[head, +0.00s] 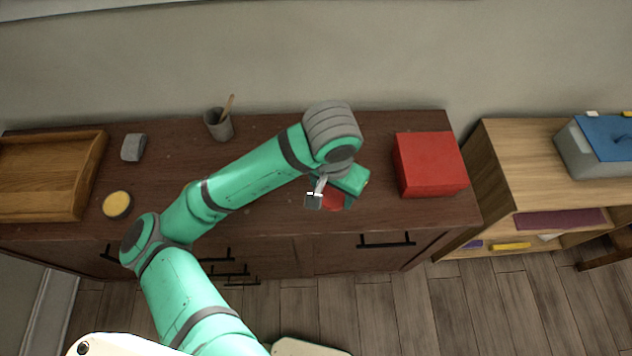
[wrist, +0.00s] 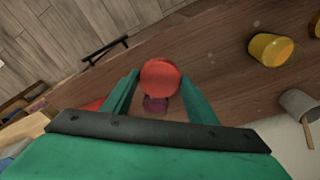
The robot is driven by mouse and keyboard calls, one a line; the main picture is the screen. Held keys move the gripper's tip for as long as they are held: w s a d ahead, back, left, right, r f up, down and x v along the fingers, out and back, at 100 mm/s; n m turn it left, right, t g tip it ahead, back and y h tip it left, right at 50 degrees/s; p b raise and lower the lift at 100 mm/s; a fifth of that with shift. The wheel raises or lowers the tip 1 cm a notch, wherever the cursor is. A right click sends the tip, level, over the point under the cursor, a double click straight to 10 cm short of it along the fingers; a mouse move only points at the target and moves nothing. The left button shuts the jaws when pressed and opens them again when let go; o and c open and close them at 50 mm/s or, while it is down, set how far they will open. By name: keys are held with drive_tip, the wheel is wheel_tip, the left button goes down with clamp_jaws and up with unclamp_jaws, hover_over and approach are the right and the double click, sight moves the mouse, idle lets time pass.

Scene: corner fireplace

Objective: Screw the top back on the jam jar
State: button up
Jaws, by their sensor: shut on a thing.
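The round red jar top (wrist: 160,76) is between the fingertips of my gripper (wrist: 161,86) in the wrist view, and the fingers are shut on it. The dark purple jam jar (wrist: 155,104) shows just past the top's edge, partly hidden by it. I cannot tell whether the top touches the jar's rim. In the head view, my gripper (head: 331,194) is over the front part of the dark cabinet, with the red top (head: 334,202) showing under it. The jar is hidden there.
On the dark wooden cabinet (head: 268,211), a red box (head: 430,164) stands right of my gripper. A grey cup (head: 218,125), a small grey block (head: 133,147), a yellow-topped pot (head: 117,204) and a wooden tray (head: 45,175) are to the left. A lighter shelf (head: 510,160) stands at right.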

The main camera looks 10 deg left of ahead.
drive_tip(key=shift+s+d+r, duration=0.3)
drive_tip(key=shift+d+r, duration=0.1)
drive_tip(key=shift+d, duration=0.35)
drive_tip(key=shift+w+d+r, duration=0.15)
drive_tip(key=shift+w, duration=0.15)
drive_tip(key=w+d+r, duration=0.1)
drive_tip(key=w+r, duration=0.1)
drive_tip(key=w, duration=0.8)
drive_tip(key=shift+w+d+r, duration=0.15)
drive_tip(key=shift+w+r, duration=0.05)
drive_tip(key=shift+w, duration=0.1)
drive_tip(key=shift+f, duration=2.7)
drive_tip(key=shift+f, duration=1)
idle(0.4)
drive_tip(key=shift+m, duration=1.5)
